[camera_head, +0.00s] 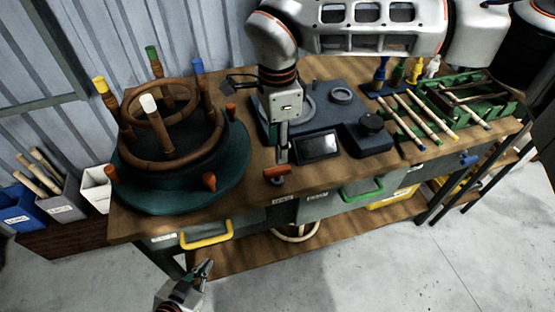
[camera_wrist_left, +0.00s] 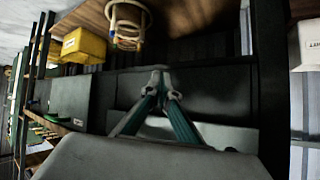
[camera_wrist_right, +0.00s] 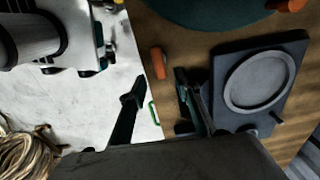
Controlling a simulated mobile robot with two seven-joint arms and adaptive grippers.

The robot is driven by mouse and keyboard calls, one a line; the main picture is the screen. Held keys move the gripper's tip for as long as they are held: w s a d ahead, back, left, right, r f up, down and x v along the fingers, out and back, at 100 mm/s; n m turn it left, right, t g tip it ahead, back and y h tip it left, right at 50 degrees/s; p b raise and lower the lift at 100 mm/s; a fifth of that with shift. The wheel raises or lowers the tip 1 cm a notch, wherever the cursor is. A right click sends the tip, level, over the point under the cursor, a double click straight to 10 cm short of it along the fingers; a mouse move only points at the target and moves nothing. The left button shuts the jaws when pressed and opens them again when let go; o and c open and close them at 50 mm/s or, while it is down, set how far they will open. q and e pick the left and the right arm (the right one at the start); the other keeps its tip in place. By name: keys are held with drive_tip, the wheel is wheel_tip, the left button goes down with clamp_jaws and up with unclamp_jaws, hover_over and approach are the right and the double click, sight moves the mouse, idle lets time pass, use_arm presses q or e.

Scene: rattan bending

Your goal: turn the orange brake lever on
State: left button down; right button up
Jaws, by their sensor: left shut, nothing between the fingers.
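The orange lever (camera_head: 278,173) sits at the front edge of the wooden table, left of the small dark screen. It also shows in the right wrist view (camera_wrist_right: 158,62), lying ahead of and between the finger lines. My right gripper (camera_head: 282,156) points down just above and behind the lever in the head view. Its fingers (camera_wrist_right: 156,88) are spread apart with nothing between them; contact with the lever cannot be told. My left gripper (camera_head: 206,268) is low in front of the table, away from the lever. Its fingertips (camera_wrist_left: 161,80) are together and empty.
A teal turntable (camera_head: 235,175) with a rattan ring and coloured posts stands left. The dark device with a screen (camera_head: 318,145) is right of the lever. Green racks with sticks (camera_head: 460,100) are farther right. Drawer handles, yellow (camera_head: 207,240) and green (camera_head: 363,190), stick out in front.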

sight(277, 169)
wheel_tip(277, 169, down, 8)
drive_tip(key=shift+s+r, duration=0.15)
drive_tip(key=shift+r, duration=0.1)
clamp_jaws()
